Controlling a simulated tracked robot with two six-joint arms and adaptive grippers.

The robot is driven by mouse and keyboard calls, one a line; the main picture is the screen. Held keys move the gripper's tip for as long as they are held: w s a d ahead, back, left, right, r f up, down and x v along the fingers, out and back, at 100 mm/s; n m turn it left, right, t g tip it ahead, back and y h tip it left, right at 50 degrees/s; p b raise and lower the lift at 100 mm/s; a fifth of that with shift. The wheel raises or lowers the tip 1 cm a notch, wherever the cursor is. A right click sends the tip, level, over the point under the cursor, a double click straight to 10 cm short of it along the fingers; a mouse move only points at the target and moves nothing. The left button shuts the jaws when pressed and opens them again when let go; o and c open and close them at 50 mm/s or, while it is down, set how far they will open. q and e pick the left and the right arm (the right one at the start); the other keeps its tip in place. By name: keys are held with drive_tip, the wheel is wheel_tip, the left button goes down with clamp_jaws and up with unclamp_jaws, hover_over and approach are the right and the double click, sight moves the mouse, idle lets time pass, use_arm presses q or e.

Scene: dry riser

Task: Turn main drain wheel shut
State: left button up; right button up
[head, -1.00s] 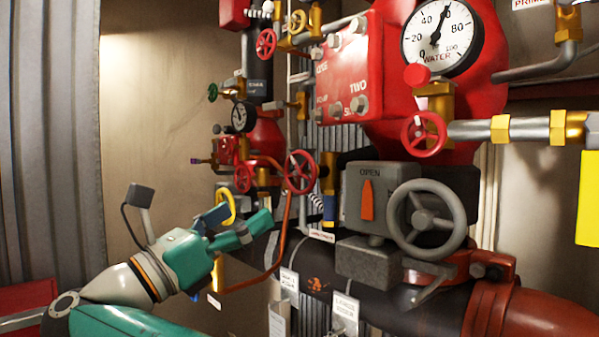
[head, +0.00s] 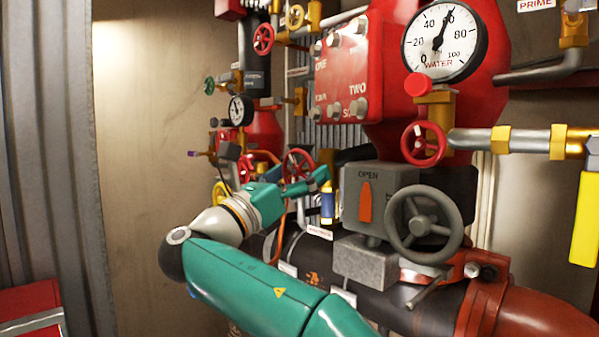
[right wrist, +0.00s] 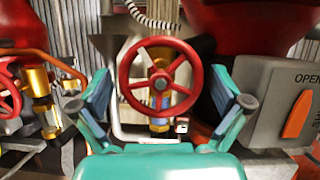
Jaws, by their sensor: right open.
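A red spoked handwheel (head: 298,166) sits on a brass valve left of the grey OPEN box. It also shows in the right wrist view (right wrist: 160,77), centred in front of my gripper. No label on it can be read, so I cannot tell by name that it is the main drain wheel. My right gripper (head: 310,182) is teal, open and empty, just in front of and below this wheel. In the right wrist view its fingers (right wrist: 160,98) stand apart, one on each side of the rim; contact is not visible. My left gripper is not in view.
A grey handwheel (head: 424,224) and the grey OPEN box (head: 378,200) stand at right above a dark pipe. Another red wheel (head: 423,143) is higher up. Bare wall (head: 150,130) lies further left.

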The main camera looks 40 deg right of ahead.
drive_tip(key=c, duration=1.1)
drive_tip(key=shift+r+m+g+p, duration=0.15)
drive_tip(key=shift+m+g+p, duration=0.75)
drive_tip(key=shift+m, duration=0.6)
drive_tip(key=shift+m+g+p, duration=0.5)
drive_tip(key=shift+m+p, duration=0.1)
drive_tip(key=shift+m, duration=0.4)
drive_tip(key=shift+m+g, duration=0.6)
drive_tip(key=shift+m, duration=0.5)
drive_tip(key=shift+w+f+m+g+y, duration=0.15)
drive_tip(key=shift+m+g, duration=0.1)
drive_tip(key=shift+m, duration=0.45)
drive_tip(key=shift+s+f+m+g+y, duration=0.15)
drive_tip(key=shift+m+g, duration=0.1)
drive_tip(key=shift+m, duration=0.45)
drive_tip(key=shift+r, duration=0.1)
